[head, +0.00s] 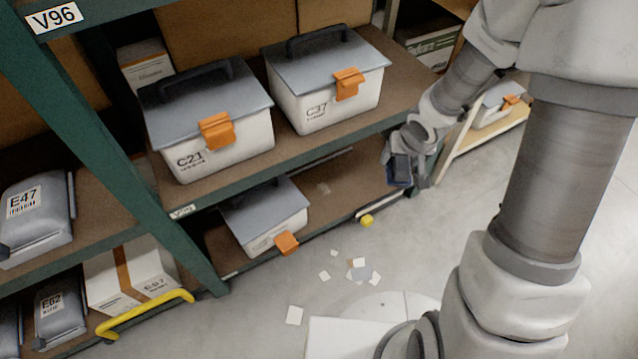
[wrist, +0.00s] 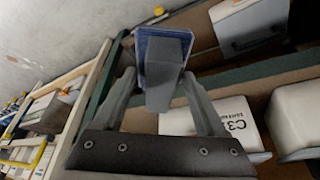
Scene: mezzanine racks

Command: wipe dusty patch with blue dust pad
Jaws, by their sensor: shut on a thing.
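My gripper (head: 408,172) is shut on the blue dust pad (head: 399,171) and holds it in front of the right end of the rack. In the wrist view the pad (wrist: 148,50) shows a blue rim around a grey grip block between the fingers (wrist: 165,88). A faint pale patch (head: 323,187), which looks like the dusty patch, lies on the brown lower shelf board (head: 350,180), right of a lidded box. The pad is apart from this patch, to its right. I cannot make out the patch clearly in the wrist view.
Grey-lidded boxes C21 (head: 208,122) and C37 (head: 325,80) stand on the shelf above. Another lidded box (head: 264,217) stands on the lower shelf. A green post (head: 130,160) stands left.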

